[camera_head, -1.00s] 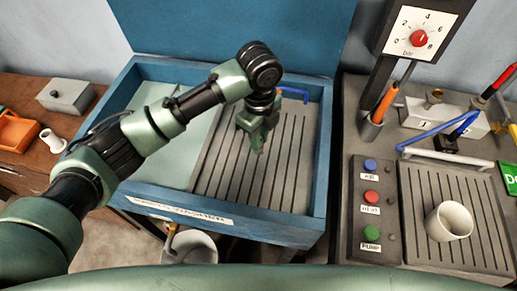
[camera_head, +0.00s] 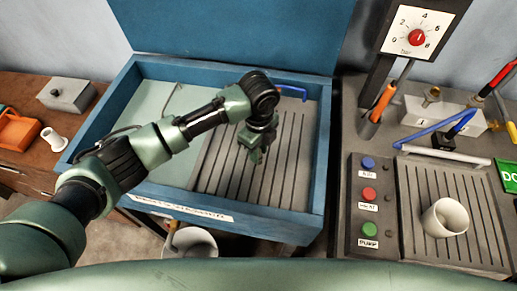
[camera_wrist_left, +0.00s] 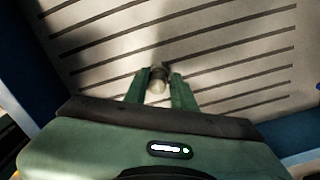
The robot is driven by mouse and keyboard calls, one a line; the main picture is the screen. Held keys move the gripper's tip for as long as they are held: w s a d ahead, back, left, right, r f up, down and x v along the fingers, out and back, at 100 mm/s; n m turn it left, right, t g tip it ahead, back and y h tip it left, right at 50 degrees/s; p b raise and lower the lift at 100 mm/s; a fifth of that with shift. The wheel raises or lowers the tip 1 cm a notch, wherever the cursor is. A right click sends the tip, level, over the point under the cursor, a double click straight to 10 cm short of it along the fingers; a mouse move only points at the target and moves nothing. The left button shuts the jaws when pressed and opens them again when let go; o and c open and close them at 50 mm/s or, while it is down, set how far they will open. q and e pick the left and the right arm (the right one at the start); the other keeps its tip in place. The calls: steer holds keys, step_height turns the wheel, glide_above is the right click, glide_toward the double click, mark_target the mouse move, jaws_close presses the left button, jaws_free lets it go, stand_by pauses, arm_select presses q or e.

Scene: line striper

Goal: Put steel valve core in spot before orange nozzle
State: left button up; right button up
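My left gripper (camera_head: 255,157) is over the ribbed grey floor of the blue tray in the head view. In the left wrist view, the green fingers (camera_wrist_left: 159,84) are close together around a small pale, metal-looking cylinder (camera_wrist_left: 157,83), which looks like the steel valve core. Both fingers appear to touch it. In the head view the fingers and arm hide the cylinder. I cannot tell for sure which orange part is the nozzle; an orange-handled piece (camera_head: 384,97) stands in a grey holder on the right bench. My right gripper is not in view.
The blue tray wall (camera_head: 250,222) surrounds the ribbed floor. On the right bench are a white cup (camera_head: 445,218), a ribbed grey plate (camera_head: 412,240), coloured buttons (camera_head: 369,194) and a pressure gauge (camera_head: 417,36). A bucket (camera_head: 190,243) stands below the tray front.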

arm_select(q)
steer(key=shift+o, duration=0.5)
steer(key=shift+r, duration=0.2)
step_height(320, 180, up, 12)
steer(key=b, duration=0.2)
